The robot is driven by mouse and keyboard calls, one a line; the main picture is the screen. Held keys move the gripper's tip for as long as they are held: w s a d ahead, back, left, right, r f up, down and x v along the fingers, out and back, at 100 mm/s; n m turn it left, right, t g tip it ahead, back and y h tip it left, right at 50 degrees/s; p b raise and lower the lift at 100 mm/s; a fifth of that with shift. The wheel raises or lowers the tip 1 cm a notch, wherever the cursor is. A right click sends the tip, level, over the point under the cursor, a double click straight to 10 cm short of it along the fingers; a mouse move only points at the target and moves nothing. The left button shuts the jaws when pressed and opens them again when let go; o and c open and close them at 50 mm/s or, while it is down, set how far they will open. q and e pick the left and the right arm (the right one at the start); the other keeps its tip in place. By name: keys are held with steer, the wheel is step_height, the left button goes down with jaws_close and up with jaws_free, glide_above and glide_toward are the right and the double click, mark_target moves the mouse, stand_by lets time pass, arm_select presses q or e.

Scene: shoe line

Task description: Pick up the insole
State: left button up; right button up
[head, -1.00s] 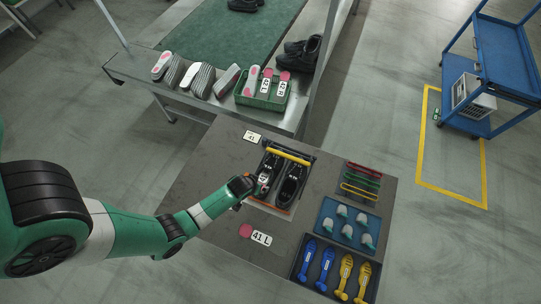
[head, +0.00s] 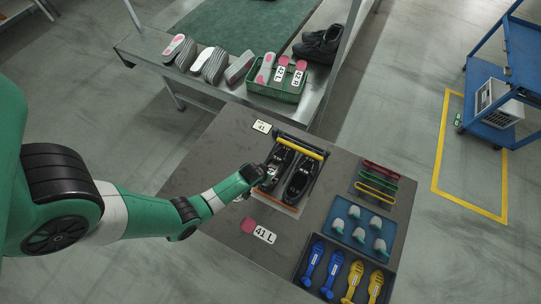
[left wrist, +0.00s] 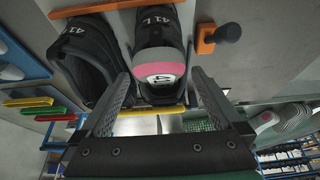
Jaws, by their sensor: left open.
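In the left wrist view, a pink and white patch marked 41 (left wrist: 162,75) shows in the opening of a black shoe (left wrist: 158,30); it looks like an insole in the shoe. My left gripper (left wrist: 160,100) is open, its fingers on either side of the patch and apart from it. In the head view, my left gripper (head: 264,178) is at the near left end of the left black shoe (head: 277,163) and hides part of it. The right black shoe (head: 300,180) stands beside it. A pink spot with a 41 L label (head: 264,235) lies on the grey table. My right gripper is out of view.
A yellow bar (head: 302,147) crosses the far end of the shoes. Coloured strips (head: 376,180), a blue tray (head: 352,243) of grey pieces and a dark tray (head: 308,282) of blue and yellow tools lie to the right. A green bin (head: 285,94) stands on the bench behind.

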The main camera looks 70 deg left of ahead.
arm_select(q)
steer(key=x, duration=0.2)
steer(key=shift+f, duration=0.3)
steer(key=c, duration=1.2)
steer(key=shift+c, duration=0.2)
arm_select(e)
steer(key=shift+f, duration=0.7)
arm_select(q)
steer(key=s+d+r+p, duration=0.8)
steer(key=s+d, duration=0.1)
steer(key=s, duration=0.1)
steer(key=shift+s+d, duration=0.15)
steer(key=shift+s, duration=0.05)
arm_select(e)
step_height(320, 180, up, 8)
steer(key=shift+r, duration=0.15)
